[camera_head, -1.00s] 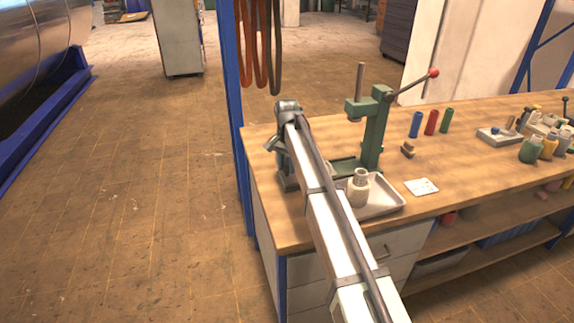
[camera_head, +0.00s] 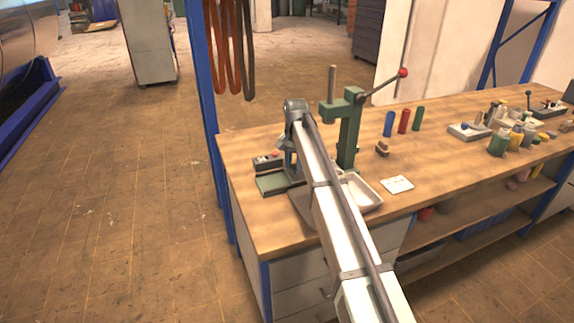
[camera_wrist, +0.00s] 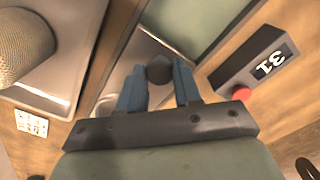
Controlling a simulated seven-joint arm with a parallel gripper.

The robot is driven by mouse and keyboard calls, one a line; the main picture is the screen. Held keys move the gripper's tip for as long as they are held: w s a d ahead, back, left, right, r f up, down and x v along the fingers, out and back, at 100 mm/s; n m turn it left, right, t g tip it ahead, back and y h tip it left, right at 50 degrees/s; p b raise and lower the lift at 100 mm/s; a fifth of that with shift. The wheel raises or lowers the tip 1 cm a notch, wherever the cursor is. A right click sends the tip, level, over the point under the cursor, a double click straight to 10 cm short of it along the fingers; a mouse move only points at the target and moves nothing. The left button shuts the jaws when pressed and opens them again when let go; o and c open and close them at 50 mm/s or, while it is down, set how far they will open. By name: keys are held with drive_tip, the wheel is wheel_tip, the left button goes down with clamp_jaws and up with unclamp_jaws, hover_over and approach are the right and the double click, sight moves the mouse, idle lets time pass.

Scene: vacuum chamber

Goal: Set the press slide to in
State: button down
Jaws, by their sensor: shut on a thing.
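The green press (camera_head: 348,130) stands on the bench with its red-tipped lever raised to the right. A green plate (camera_head: 275,183) shows low to the left of my arm, and a grey metal edge (camera_head: 303,205) shows beside it. In the wrist view, my gripper (camera_wrist: 160,85) has its two blue fingers shut on a dark knob (camera_wrist: 160,70). The knob sits over a shiny metal surface, beside a green surface (camera_wrist: 205,22). My arm hides most of the slide in the head view, and I cannot tell how far in it is.
A pale tray (camera_head: 365,193) holds a knurled jar (camera_wrist: 22,45). The bench's front left corner is clear.

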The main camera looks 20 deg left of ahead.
drive_tip(key=shift+w+d, duration=0.2)
drive_tip(key=shift+w, duration=0.05)
drive_tip(key=c, duration=1)
unclamp_jaws()
drive_tip(key=shift+c, duration=0.2)
drive_tip(key=shift+o, duration=1.3)
wheel_tip(320, 180, up, 14)
